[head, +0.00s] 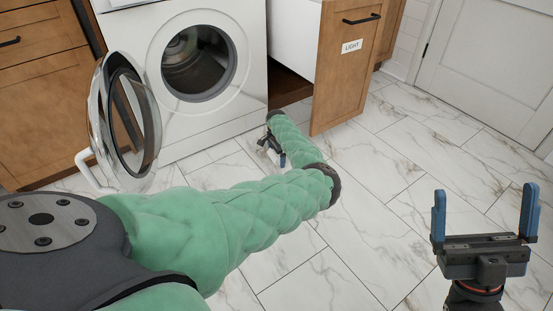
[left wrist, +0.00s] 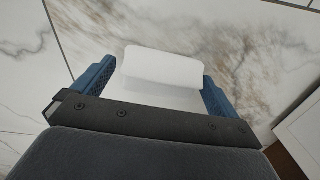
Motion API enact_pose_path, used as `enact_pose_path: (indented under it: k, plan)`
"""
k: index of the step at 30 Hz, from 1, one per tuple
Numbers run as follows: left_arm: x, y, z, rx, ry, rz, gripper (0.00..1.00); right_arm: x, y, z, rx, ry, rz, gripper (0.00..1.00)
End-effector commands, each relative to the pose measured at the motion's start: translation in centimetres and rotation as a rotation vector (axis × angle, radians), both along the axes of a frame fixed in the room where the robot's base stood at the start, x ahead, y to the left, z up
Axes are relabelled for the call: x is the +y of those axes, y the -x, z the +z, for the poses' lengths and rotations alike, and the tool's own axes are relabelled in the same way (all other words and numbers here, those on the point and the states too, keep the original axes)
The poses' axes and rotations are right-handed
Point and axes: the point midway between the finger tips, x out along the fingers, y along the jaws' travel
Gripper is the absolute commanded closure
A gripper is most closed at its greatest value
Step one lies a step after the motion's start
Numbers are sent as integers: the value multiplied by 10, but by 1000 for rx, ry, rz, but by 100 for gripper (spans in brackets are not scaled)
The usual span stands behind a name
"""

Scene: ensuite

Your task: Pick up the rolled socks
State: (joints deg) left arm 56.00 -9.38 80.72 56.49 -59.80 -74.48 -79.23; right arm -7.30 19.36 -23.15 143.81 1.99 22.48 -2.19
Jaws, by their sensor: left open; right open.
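The white rolled socks (left wrist: 162,68) show in the left wrist view, between the two blue fingers of my left gripper (left wrist: 157,80). The fingers stand apart on either side of them; I cannot tell whether either one touches. The marble-patterned floor shows behind the socks. In the head view my left gripper (head: 271,150) is low over the floor in front of the washer and the open drawer, and the socks cannot be made out there. My right gripper (head: 487,215) is open and empty at the lower right.
A washing machine (head: 142,45) stands at the back with its round glass door (head: 130,125) swung open to the left. A pulled-out wooden drawer (head: 345,75) labelled LIGHT juts out right of it. Marble-patterned floor (head: 370,215) is clear in the middle.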

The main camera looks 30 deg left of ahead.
Motion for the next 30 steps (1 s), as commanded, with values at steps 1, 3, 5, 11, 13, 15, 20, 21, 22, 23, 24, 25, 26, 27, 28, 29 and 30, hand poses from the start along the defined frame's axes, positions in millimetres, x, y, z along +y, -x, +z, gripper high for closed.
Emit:
enact_pose_path:
  k: [1,3,5,11,13,15,20,21,22,23,24,25,26,27,28,29,30]
  plan:
    - [0,0,-1,0,0,0,2,0,-1,2,-6,-3,-1,2]
    - [0,0,-1,0,0,0,2,0,-1,4,-11,-4,-1,2]
    - [0,0,-1,0,0,0,2,0,-1,5,-13,-5,-2,2]
    - [0,0,-1,0,0,0,12,1,-1,4,-10,-7,-2,2]
    - [0,0,-1,0,0,0,25,1,-1,4,-8,-7,-1,2]
    - [0,0,-1,0,0,0,39,1,-1,3,-7,-5,-1,2]
    - [0,0,-1,1,-1,0,54,0,-1,3,-7,-3,0,2]
    - [0,0,-1,0,0,0,54,0,-1,2,-6,-2,-1,2]
    - [0,0,-1,0,0,0,54,0,-1,2,-6,-2,-1,2]
    - [0,0,-1,0,0,0,54,0,-1,2,-7,-1,-1,2]
    - [0,0,-1,0,0,0,54,0,-1,2,-6,1,0,2]
    - [0,0,-1,1,-1,0,54,0,-1,2,-6,1,0,2]
    - [0,0,0,1,-1,0,54,0,-1,3,-6,1,0,2]
    - [0,0,0,1,-1,0,54,0,-1,3,-6,1,0,2]
    - [0,0,1,1,-1,0,54,0,-1,3,-6,1,1,2]
    - [0,0,2,0,-1,0,54,0,0,4,-5,2,2,2]
    - [0,0,3,0,-1,0,54,0,0,4,-3,2,3,2]
